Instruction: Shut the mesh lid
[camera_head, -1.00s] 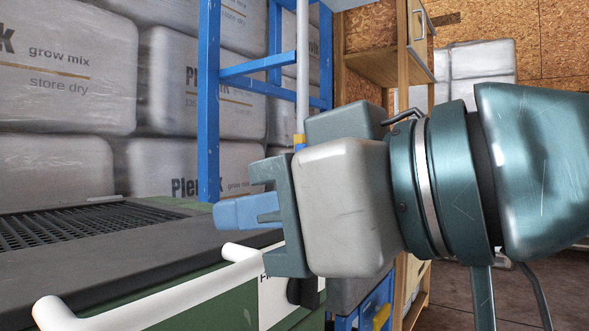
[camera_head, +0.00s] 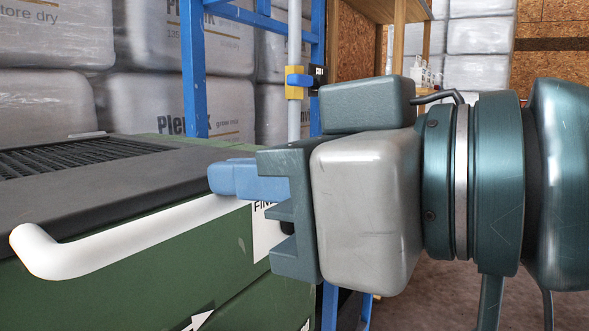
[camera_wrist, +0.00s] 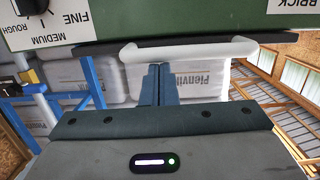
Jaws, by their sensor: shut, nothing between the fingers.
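The mesh lid (camera_head: 130,186) is a dark grey frame with a black grille. It lies about level on top of the green mixer (camera_head: 110,285), and I see no gap along its visible front edge. A white bar handle (camera_head: 110,242) runs along that front edge; it also shows in the wrist view (camera_wrist: 195,48). My gripper (camera_head: 215,179) is shut and empty. Its blue fingers are at the right end of the handle and hide part of it.
A dial with a FINE, MEDIUM, ROUGH label (camera_wrist: 45,22) is on the mixer's front. A blue rack (camera_head: 194,70) and a pole with a yellow-and-blue fitting (camera_head: 295,82) stand behind. Wrapped bales (camera_head: 50,110) stack behind the mixer. Open floor (camera_head: 450,305) lies at right.

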